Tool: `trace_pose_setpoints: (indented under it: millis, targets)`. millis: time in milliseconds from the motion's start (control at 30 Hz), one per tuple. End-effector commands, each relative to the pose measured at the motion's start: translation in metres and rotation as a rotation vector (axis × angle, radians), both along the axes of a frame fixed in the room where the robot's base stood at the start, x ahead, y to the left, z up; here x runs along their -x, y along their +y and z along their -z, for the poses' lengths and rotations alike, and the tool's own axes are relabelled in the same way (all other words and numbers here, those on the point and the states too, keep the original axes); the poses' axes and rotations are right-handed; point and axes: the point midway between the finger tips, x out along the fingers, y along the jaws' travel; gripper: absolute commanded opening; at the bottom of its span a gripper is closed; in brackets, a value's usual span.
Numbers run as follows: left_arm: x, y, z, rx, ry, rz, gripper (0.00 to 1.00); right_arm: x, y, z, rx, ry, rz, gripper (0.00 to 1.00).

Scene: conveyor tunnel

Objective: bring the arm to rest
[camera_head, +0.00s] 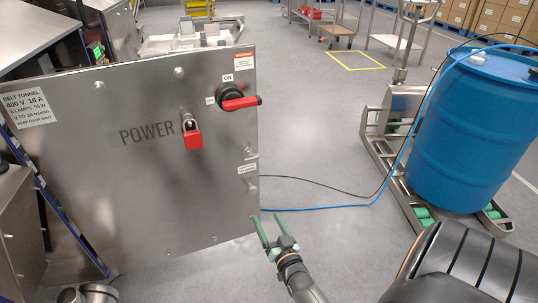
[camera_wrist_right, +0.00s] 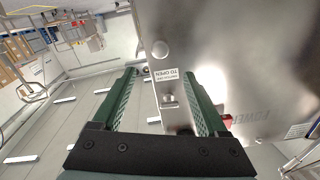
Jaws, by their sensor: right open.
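My right gripper (camera_head: 268,219) is open and empty, with green fingers. In the head view it is near the lower right edge of a steel panel (camera_head: 95,190) marked POWER. In the right wrist view the fingers of this gripper (camera_wrist_right: 160,73) frame the panel's edge and a small metal latch (camera_wrist_right: 168,100); I cannot tell how near they are or whether they touch. The panel carries a red-handled rotary switch (camera_head: 238,103) and a red padlock (camera_head: 192,136) hanging on a hasp. My left gripper is not in view.
A blue drum (camera_head: 470,130) stands on a steel wheeled frame at the right. A black cable and a blue hose (camera_head: 330,207) run from the panel across to it. Open grey floor (camera_head: 320,130) lies between panel and drum. Carts and cartons are farther back.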

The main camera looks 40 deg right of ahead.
Motion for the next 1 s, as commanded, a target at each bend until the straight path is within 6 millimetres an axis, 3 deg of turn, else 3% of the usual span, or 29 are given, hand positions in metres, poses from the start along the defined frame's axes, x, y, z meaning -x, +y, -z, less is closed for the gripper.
trace_pose_setpoints:
  millis: [433,567,667,767,1000]
  targets:
    - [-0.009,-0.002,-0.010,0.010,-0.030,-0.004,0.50,0.000,0.001,0.000,0.003,0.006,-0.005,0.76]
    - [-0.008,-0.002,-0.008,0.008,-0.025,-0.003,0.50,0.002,0.019,-0.002,0.033,0.068,-0.067,0.76]
    - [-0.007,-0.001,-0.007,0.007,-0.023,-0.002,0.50,0.008,0.054,-0.002,0.076,0.173,-0.174,0.76]
    - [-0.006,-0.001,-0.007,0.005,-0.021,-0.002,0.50,0.025,0.104,0.000,0.116,0.299,-0.309,0.76]
    - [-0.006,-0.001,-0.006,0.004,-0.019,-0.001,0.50,0.083,0.202,-0.003,0.168,0.521,-0.571,0.76]
